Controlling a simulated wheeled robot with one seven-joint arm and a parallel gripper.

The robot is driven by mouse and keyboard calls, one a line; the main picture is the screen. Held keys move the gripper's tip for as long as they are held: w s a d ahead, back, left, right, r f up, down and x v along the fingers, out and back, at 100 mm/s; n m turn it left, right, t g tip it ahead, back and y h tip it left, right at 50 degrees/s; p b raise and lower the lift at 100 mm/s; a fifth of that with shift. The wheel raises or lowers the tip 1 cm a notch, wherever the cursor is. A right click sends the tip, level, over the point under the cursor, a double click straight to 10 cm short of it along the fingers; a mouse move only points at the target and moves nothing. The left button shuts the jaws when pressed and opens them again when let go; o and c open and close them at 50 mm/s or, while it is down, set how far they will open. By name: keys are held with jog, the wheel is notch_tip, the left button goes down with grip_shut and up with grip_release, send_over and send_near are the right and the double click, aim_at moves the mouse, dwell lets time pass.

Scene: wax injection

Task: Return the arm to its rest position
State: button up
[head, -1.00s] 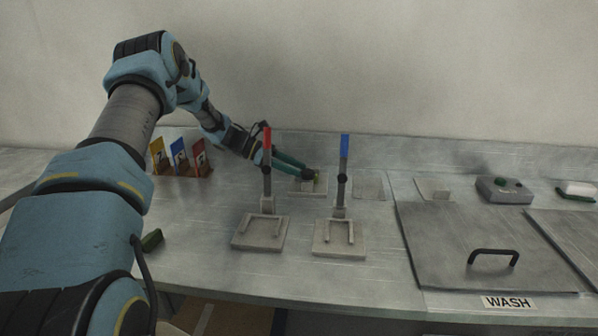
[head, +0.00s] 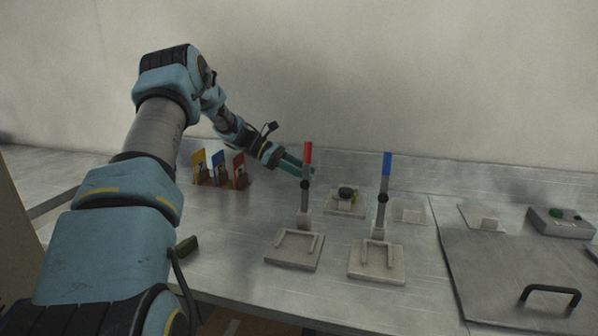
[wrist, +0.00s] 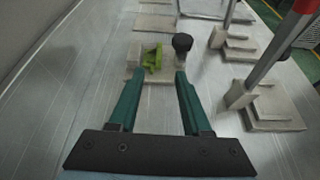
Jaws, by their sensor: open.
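My gripper (head: 297,166) reaches over the back of the metal bench from the left, just behind the red-handled clamp. In the wrist view its two green fingers (wrist: 157,85) are spread apart with nothing between them. Beyond the fingertips stands a small pale base with a bright green piece (wrist: 152,58) on it and a black knob (wrist: 182,43) beside that piece.
The red-handled clamp (head: 307,175) and the blue-handled clamp (head: 385,180) stand upright on pale bases in front. Yellow, blue and red cards (head: 219,165) stand at left. A grey lid with a black handle (head: 550,293) and a control box (head: 560,221) are at right.

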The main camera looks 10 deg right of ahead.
jog(key=s+a+m+y, duration=0.1)
jog(key=s+a, duration=0.1)
jog(key=s+a+t+y, duration=0.1)
jog(key=s+a+y, duration=0.1)
jog(key=s+a+m+t+y, duration=0.1)
jog(key=s+a, duration=0.1)
jog(key=shift+a+f+m, duration=0.3)
jog(key=shift+a+f, duration=0.05)
jog(key=shift+a, duration=0.05)
jog(key=s+a+m+y, duration=0.1)
jog(key=s+a, duration=0.1)
jog(key=a, duration=0.1)
jog(key=s+a+m+t+y, duration=0.1)
jog(key=s+a, duration=0.2)
jog(key=s+a+m+t+y, duration=0.1)
jog(key=s+a+m+y, duration=0.1)
jog(key=a, duration=0.2)
jog(key=shift+s+r, duration=0.1)
jog(key=shift+s, duration=0.2)
jog(key=s+a+m+t+y, duration=0.3)
jog(key=s+a+m, duration=0.3)
jog(key=s+a, duration=0.5)
jog(key=shift+s+r+t, duration=0.3)
jog(key=shift+s+t, duration=0.05)
jog(key=shift+t, duration=0.05)
jog(key=shift+o, duration=0.4)
